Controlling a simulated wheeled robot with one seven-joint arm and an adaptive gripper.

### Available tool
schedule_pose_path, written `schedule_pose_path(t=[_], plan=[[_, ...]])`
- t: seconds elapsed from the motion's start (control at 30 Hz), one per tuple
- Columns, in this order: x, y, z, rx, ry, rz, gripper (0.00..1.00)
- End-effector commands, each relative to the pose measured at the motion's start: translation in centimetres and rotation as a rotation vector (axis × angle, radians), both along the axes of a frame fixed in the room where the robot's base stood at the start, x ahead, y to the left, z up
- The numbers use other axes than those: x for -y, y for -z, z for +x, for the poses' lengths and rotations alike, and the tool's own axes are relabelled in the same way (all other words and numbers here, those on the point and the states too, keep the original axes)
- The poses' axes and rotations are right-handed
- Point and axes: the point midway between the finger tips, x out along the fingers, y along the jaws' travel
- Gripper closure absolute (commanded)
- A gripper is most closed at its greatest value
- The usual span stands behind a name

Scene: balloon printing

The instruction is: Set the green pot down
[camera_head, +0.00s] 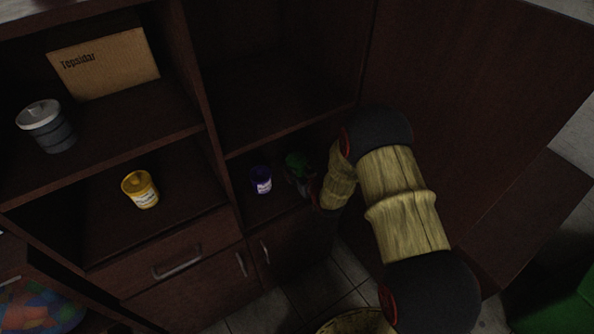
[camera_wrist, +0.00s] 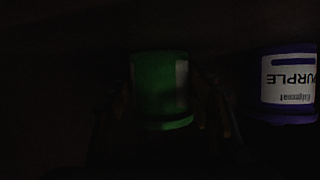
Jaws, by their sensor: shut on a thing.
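The green pot (camera_head: 297,161) is in the lower right compartment of the dark shelf unit, partly hidden by my gripper (camera_head: 305,183). In the wrist view the green pot (camera_wrist: 160,88) is in the middle, with the dim fingers of my gripper (camera_wrist: 162,105) on both its sides. My gripper is shut on it. The picture is too dark to tell whether the pot's base touches the shelf board. A purple pot (camera_head: 261,180) stands to its left on the same board. In the wrist view the purple pot (camera_wrist: 287,84) is at the right, apart from the green one.
A yellow pot (camera_head: 140,190) stands in the compartment to the left, past a divider (camera_head: 222,180). A grey canister (camera_head: 45,126) and a cardboard box (camera_head: 104,64) are on the shelf above. A tall dark panel (camera_head: 470,110) bounds the right side. Drawers and doors are below.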

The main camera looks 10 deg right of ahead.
Motion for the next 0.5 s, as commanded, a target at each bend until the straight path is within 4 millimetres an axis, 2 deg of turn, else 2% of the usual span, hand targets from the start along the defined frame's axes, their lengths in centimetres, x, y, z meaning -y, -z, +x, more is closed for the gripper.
schedule_pose_path(t=[0.37, 0.4, 0.5], plan=[[0.03, 0.31, 0.13, 0.005, 0.001, -0.001, 0.79], [0.03, 0.31, 0.08, 0.003, 0.001, -0.001, 0.46], [0.03, 0.26, 0.08, 0.003, 0.0, 0.0, 0.41]])
